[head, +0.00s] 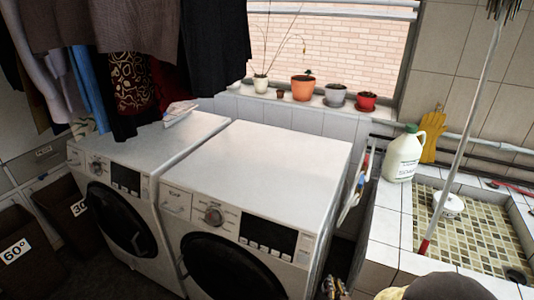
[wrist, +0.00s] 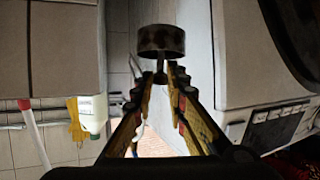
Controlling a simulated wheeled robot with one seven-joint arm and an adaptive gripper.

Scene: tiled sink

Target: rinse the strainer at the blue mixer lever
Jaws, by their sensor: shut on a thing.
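My gripper (wrist: 160,82) is shut in the wrist view, its fingertips closed on the stem of a small dark, brown-mottled round piece, which I take to be the strainer (wrist: 161,40). The strainer is held clear beyond the fingertips. I cannot make it out in the head view. The tiled sink (head: 409,225) is at the right of the head view, with a dark round drain (head: 515,275) near its front right corner. I cannot identify a blue mixer lever in either view.
A white jug (head: 402,156) stands on the sink's back left corner, near yellow gloves (head: 433,130). A long pole (head: 463,125) leans in the sink beside a white round object (head: 448,205). Two washing machines (head: 270,165) stand left of the sink; the nearer top is clear.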

